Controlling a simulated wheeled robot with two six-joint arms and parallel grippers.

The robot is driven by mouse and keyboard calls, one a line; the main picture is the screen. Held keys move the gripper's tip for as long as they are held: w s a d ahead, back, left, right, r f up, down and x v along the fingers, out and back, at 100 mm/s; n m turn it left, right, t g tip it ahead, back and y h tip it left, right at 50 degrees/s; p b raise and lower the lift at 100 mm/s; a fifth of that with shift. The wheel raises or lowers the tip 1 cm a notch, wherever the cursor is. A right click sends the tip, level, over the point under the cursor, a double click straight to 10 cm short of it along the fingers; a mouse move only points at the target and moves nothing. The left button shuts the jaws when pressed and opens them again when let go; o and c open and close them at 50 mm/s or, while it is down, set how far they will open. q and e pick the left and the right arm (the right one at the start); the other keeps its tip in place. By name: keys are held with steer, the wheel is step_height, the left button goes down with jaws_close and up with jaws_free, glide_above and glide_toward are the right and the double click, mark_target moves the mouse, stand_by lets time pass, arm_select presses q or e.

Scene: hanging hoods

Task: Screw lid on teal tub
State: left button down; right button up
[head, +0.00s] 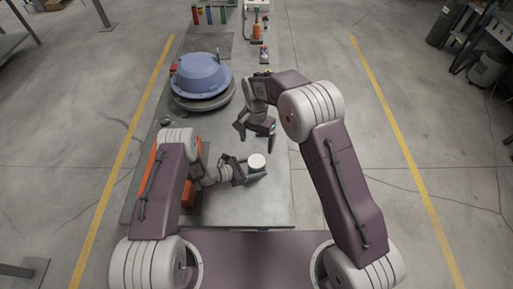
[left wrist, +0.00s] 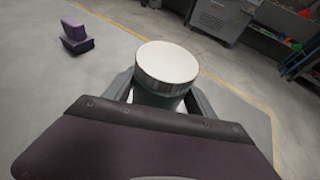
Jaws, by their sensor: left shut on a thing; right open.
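The tub stands near the front of the table, its white lid (head: 257,160) facing up. In the left wrist view the round white lid (left wrist: 167,64) with a shiny rim sits on top of the dark teal tub (left wrist: 155,98). Whether the lid is tight cannot be told. My left gripper (head: 247,171) is shut on the tub, one finger on each side below the lid. My right gripper (head: 256,134) is open and empty, behind the tub and apart from it, fingers pointing down.
A blue hood (head: 201,73) rests on a grey round base (head: 205,101) at the back left. An orange bin (head: 190,195) lies partly behind my left arm. A red-and-white bottle (head: 256,28) and small items stand at the far end. The table's right front (head: 280,205) is clear.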

stand_by(0.3)
arm_select(q)
steer(key=shift+c, duration=1.1)
jaws_free()
steer(key=b+v, duration=0.1)
steer(key=v, duration=0.8)
steer(key=shift+b, duration=0.35)
